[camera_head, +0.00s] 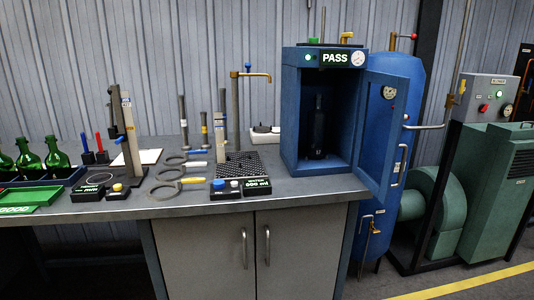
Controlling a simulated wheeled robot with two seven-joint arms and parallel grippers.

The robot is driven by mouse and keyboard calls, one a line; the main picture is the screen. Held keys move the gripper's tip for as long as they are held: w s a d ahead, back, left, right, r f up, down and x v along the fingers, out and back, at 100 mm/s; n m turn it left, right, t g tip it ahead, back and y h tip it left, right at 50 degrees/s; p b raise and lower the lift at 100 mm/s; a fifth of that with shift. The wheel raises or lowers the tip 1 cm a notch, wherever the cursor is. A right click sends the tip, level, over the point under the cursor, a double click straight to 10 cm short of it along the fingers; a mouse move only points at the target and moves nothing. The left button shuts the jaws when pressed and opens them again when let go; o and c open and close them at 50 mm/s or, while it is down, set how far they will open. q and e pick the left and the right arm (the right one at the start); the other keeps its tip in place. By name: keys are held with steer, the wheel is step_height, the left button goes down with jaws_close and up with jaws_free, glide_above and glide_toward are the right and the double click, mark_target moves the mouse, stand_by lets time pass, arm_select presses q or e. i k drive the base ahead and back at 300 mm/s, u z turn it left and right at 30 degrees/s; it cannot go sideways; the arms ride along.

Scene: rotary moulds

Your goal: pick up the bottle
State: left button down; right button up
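A dark bottle-like shape (318,128) stands upright inside the blue cabinet (291,130); the shade in there hides its details. The cabinet door (374,130) is open, swung out to the right. A PASS sign (335,57) is above the opening. Several green glass bottles (56,156) stand in a dark tray (72,178) at the left edge. I cannot tell from the picture which bottle the task means. Neither of my grippers is in view.
The grey bench (200,206) holds a green GOOD tray (28,198), several ring gauges (168,174), upright stands, a water tap (236,105) over a black grate (240,165) and a labelled water box (257,187). A blue tank (405,150) and green machine (498,190) stand right.

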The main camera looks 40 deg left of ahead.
mark_target(317, 119)
steer(key=k, duration=0.35)
steer(key=u, duration=1.7)
steer(key=i, duration=0.75)
